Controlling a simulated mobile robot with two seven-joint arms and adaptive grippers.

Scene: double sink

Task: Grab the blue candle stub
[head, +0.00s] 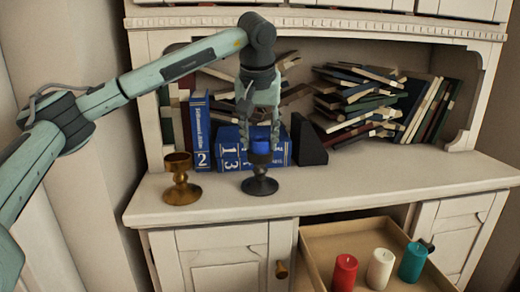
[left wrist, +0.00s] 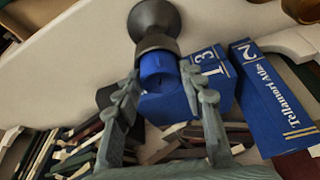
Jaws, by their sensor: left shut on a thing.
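The blue candle stub (head: 261,148) sits in the top of a dark candle holder (head: 260,185) on the white sideboard counter. My left gripper (head: 260,138) points down over the holder and is shut on the stub, one finger on each side. In the left wrist view the blue stub (left wrist: 158,68) shows between the fingertips of my left gripper (left wrist: 161,76), with its lower end at the cup of the dark holder (left wrist: 154,20). I cannot tell whether the stub is lifted at all from the cup. My right gripper is not in view.
A brass goblet-like holder (head: 181,182) stands left of the dark one. Blue volumes (head: 201,135) and a dark bookend (head: 309,146) stand close behind. An open drawer (head: 325,245) below holds red (head: 344,273), white (head: 380,268) and teal (head: 412,262) candles. The counter's right side is clear.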

